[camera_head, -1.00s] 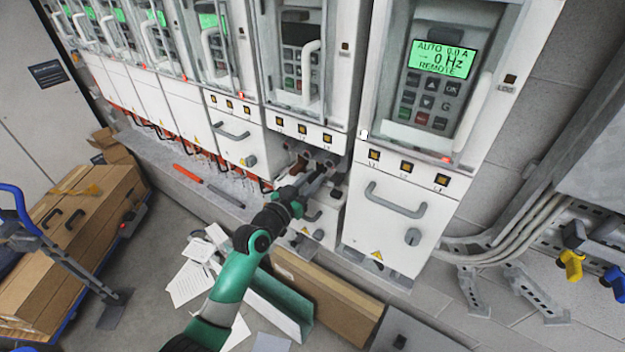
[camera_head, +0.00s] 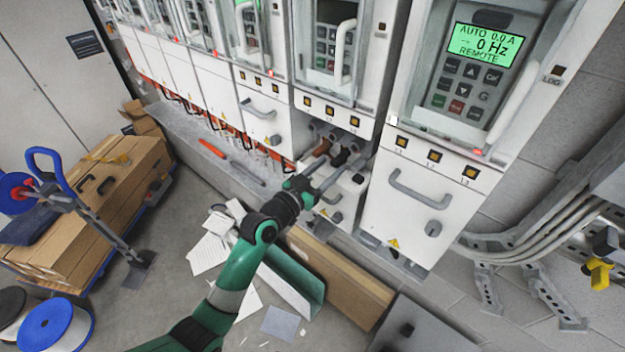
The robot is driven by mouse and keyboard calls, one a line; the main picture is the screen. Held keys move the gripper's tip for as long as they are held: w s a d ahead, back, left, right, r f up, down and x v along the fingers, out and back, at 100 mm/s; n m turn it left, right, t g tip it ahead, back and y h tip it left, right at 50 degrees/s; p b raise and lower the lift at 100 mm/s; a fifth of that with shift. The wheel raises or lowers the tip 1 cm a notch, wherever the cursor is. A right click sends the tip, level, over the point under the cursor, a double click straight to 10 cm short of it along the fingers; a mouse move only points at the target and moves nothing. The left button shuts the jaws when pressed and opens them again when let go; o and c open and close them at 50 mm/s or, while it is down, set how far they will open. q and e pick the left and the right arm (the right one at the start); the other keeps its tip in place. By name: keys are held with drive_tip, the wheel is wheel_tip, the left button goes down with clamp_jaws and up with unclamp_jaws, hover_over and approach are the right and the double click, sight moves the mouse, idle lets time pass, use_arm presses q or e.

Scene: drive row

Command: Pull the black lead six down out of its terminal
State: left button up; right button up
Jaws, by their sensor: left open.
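A drive (camera_head: 327,65) with a dark display has an open terminal bay under it. In the bay a brown lead (camera_head: 321,147) and a black lead (camera_head: 341,156) show as short thick ends. My left gripper (camera_head: 341,168) reaches up to the bay from below. Its two fingers are apart, one on each side of the black lead's end as seen from here. I cannot tell whether they touch it. The terminals above are partly in shadow, and the lead's lower part is hidden. My right gripper is not in view.
A closed drive (camera_head: 430,200) with a lit green display stands to the right. More drives with closed covers run off to the left. A loaded trolley (camera_head: 95,200) stands at the left.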

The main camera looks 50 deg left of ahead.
use_arm(q)
drive_tip(key=s+d, duration=0.1)
drive_tip(key=s, duration=0.6)
drive_tip(key=shift+s, duration=0.4)
drive_tip(key=shift+d, duration=0.1)
